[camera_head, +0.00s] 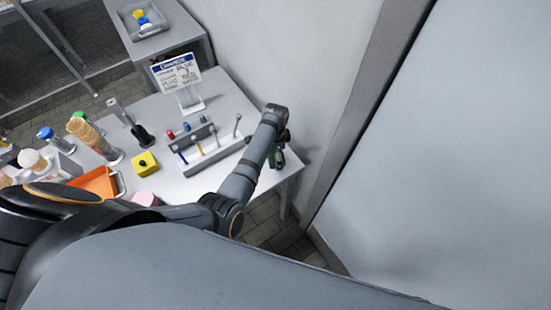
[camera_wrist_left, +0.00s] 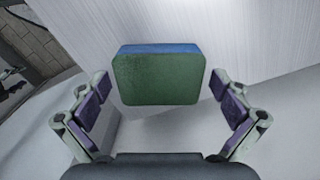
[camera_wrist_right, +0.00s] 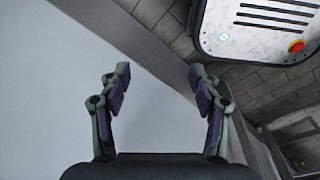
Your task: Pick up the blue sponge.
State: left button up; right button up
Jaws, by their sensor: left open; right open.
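The blue sponge (camera_wrist_left: 158,82) shows in the left wrist view, with a green face toward the camera and a blue strip along its top edge. It lies ahead of and between the spread fingers of my left gripper (camera_wrist_left: 161,92), with a gap on each side. In the head view my left gripper (camera_head: 281,146) points down at the table's right end; a small dark green patch beside it may be the sponge, but I cannot tell. My right gripper (camera_wrist_right: 159,82) is open and empty in the right wrist view; it is not seen in the head view.
On the white table (camera_head: 225,95) stand a rack (camera_head: 206,148) with coloured tubes, a sign (camera_head: 178,72), a yellow box (camera_head: 145,163), an orange tray (camera_head: 97,182) and cones (camera_head: 88,132). A wall stands behind the table. A white panel (camera_wrist_right: 260,28) with a red button is near my right gripper.

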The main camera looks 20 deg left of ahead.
pick_arm(q)
jog(key=shift+r, duration=0.1)
jog(key=c, duration=0.7)
jog(key=shift+r, duration=0.1)
